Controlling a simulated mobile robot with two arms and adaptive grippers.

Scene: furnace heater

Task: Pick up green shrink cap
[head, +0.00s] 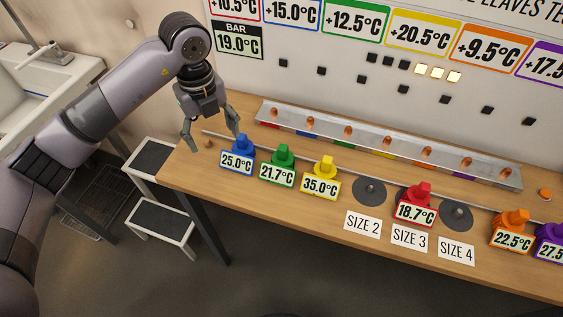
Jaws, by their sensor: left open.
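The green shrink cap (283,156) stands upright on the wooden table (180,172), with a 21.7°C label at its front. It is in a row between a blue cap (242,147) and a yellow cap (325,166). My left gripper (212,142) points down at the table's left end, with its fingers apart and nothing between them. It is left of the blue cap, its right finger close to that cap, and apart from the green cap. My right gripper is not in view.
A red cap (420,194) stands at the SIZE 3 label. Dark discs (370,190) lie beside it. Orange (513,220) and purple (551,233) caps stand farther right. A metal rail (390,147) runs behind the caps. A step stool (160,218) stands left of the table.

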